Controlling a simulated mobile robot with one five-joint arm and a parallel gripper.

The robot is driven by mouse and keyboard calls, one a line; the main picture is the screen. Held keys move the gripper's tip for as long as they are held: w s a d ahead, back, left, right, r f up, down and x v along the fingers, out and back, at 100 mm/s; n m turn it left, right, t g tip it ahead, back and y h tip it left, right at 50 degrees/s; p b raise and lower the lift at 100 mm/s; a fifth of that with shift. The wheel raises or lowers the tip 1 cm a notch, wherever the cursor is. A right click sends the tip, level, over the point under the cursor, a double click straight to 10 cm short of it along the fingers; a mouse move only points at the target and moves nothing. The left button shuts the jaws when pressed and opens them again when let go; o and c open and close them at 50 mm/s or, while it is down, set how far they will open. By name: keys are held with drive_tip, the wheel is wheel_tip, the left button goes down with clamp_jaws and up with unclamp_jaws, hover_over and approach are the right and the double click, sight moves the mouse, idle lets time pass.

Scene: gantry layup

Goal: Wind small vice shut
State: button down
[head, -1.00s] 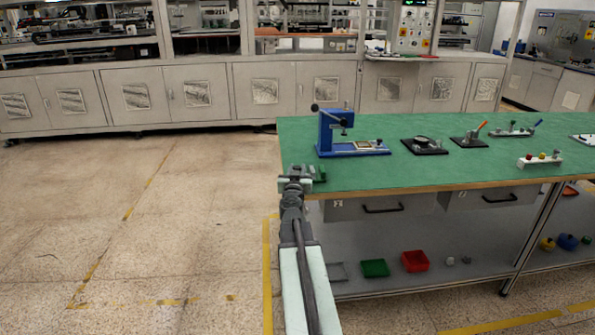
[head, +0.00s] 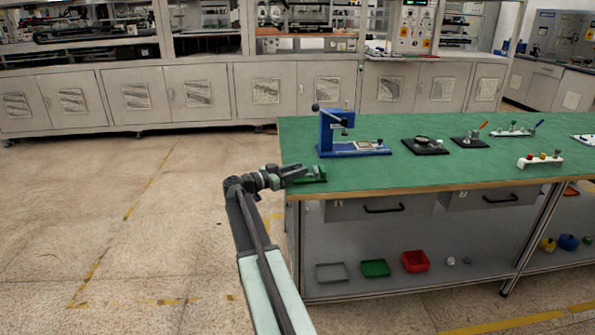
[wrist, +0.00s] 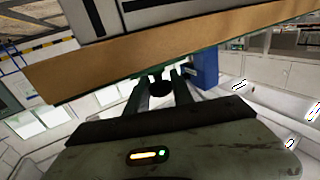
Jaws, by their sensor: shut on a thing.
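The small green vice (head: 315,174) sits at the front left corner of the green-topped bench. My gripper (head: 297,172) comes in from the left at the bench edge and meets the vice's left end. In the wrist view my gripper (wrist: 160,82) has its two fingers on either side of a dark round part (wrist: 158,88), which looks like the vice's handle, and is shut on it. The vice's jaws are too small to tell how wide they stand, and the gripper hides part of its handle end.
A blue press (head: 328,135) stands behind the vice on the bench (head: 400,178). Black fixtures (head: 425,146) and a white block with colored knobs (head: 540,161) stand farther right. A drawer (head: 360,209) hangs below the top. The floor left of the bench is clear.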

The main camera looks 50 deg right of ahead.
drive_tip(key=m+g+y, duration=0.1)
drive_tip(key=m+g, duration=0.1)
drive_tip(key=g, duration=0.1)
drive_tip(key=m+g+y, duration=0.1)
drive_tip(key=m+g, duration=0.1)
drive_tip(key=g, duration=0.1)
drive_tip(key=shift+w+d+y, duration=0.1)
drive_tip(key=shift+w+y, duration=0.1)
drive_tip(key=shift+y, duration=0.2)
drive_tip(key=shift+s+m+g+y, duration=0.15)
drive_tip(key=shift+m+g+y, duration=1.05)
drive_tip(key=shift+g, duration=0.1)
drive_tip(key=shift+s, duration=0.1)
drive_tip(key=c, duration=1.4)
unclamp_jaws()
drive_tip(key=shift+o, duration=0.2)
